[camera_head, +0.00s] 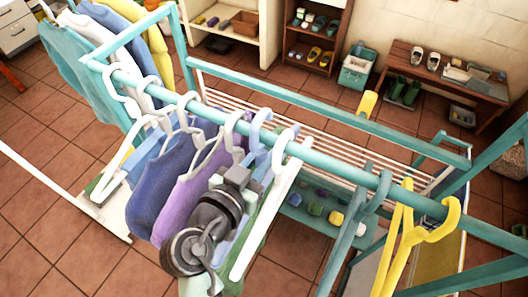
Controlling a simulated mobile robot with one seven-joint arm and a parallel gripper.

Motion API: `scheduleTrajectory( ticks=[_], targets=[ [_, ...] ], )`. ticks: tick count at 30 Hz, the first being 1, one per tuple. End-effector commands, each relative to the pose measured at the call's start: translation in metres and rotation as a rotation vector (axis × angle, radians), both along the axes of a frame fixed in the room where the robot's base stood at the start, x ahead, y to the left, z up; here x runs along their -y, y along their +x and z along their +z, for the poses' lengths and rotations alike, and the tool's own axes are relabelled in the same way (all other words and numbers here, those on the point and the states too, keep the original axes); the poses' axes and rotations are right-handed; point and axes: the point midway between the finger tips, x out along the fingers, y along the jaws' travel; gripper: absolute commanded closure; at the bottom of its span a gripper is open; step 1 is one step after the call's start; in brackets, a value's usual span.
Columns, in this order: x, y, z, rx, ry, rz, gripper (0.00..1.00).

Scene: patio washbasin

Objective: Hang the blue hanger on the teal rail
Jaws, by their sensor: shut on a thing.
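The teal rail (330,168) runs across the view from upper left to lower right. A light blue hanger (254,130) is at the middle of the rail, its hook curving up at the rail between two white hooks. I cannot tell whether that hook bears on the rail. My grey gripper (247,178) is just below this hook and appears shut on the light blue hanger. Its fingertips and the hanger's lower part are largely hidden by my own wrist and the clothes.
White hangers with a dark blue top (158,178) and a purple top (187,200) crowd the left. A white hanger (270,205) is close on the right. Further right are a blue-grey hanger (346,243) and yellow hangers (402,240). Bare rail lies between the white and blue-grey hooks.

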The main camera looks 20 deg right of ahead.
Motion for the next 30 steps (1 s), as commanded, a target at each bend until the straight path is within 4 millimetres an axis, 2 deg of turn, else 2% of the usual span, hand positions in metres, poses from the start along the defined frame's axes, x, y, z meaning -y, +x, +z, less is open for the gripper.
scheduleTrajectory(
  ticks=[15, 27, 28, 30],
  targets=[
    [0.0, 0.0, -0.023, 0.001, 0.0, 0.0, 1.0],
    [0.0, 0.0, -0.024, 0.001, 0.0, 0.0, 1.0],
    [0.0, 0.0, -0.024, 0.001, 0.0, 0.0, 0.77],
    [0.0, 0.0, -0.024, 0.001, -0.001, 0.0, 0.65]
  ],
)
